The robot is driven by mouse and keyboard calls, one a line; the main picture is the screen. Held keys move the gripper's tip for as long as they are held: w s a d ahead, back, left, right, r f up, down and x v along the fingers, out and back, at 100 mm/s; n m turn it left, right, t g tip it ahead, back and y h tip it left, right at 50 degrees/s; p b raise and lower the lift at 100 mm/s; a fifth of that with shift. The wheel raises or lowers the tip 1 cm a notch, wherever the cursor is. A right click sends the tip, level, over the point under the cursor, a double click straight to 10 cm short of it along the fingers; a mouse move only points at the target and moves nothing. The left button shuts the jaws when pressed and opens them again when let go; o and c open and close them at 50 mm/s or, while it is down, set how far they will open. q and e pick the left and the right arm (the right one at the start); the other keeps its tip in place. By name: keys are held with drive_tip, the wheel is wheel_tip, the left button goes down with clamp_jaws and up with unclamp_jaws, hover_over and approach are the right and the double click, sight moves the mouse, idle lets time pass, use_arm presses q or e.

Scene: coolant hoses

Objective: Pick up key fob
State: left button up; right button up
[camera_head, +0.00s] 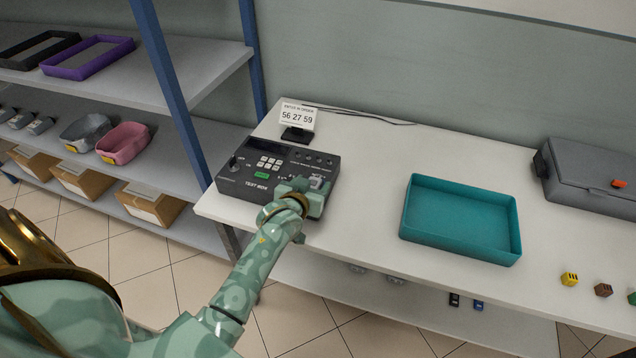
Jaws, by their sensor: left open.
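My left gripper (312,193) is open over the right front corner of a dark test box (245,186) on the white table. A small pale grey piece (316,181) shows at the fingers, on or just above the box top. It may be the key fob, but the fingers hide much of it and I cannot tell whether they touch it. My right gripper is out of view.
A card reading "56 27 59" (298,116) stands behind the box. A teal tray (409,211) and a grey case (590,181) lie to the right. Small yellow (569,279) and brown (602,290) blocks sit near the front edge. Shelves stand at left.

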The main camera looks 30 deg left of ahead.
use_arm(q)
drive_tip(key=shift+s+f, duration=0.1)
drive_tip(key=shift+s, duration=0.05)
drive_tip(key=shift+s+d+r, duration=0.1)
drive_tip(key=shift+s+r, duration=0.05)
drive_tip(key=shift+r, duration=0.05)
drive_tip(key=c, duration=1.1)
drive_tip(key=shift+o, duration=0.2)
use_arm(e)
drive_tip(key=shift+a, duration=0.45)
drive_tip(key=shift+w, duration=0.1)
